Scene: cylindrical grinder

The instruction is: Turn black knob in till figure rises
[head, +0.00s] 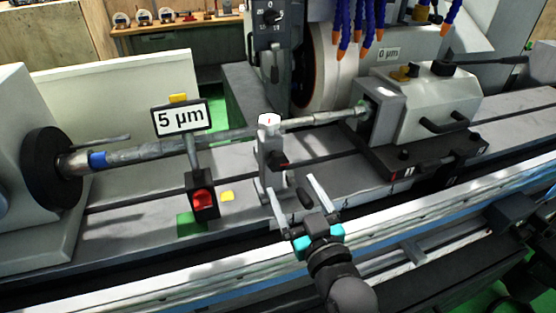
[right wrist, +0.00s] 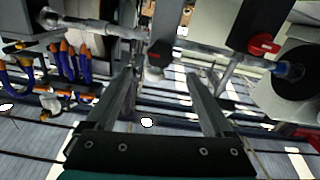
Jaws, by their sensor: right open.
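The steady rest (head: 265,150) stands upright under the long grey workpiece (head: 140,152). A black knob (head: 278,160) sticks out of its front, and a second dark knob (head: 305,196) shows lower, between my fingers in the picture. My right gripper (head: 293,192) is open and empty, in front of the rest. In the right wrist view its fingers (right wrist: 162,82) point at the rest, with a black knob (right wrist: 158,52) beyond the gap; I see no contact. The display (head: 182,118) reads 5 µm. My left gripper is not in view.
Left of the rest is a dark block with a red knob (head: 203,200) under the display. The grinding wheel (head: 320,60) and blue coolant hoses (head: 366,25) are behind. The tailstock (head: 430,105) stands right. The front rail (head: 400,225) runs below my gripper.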

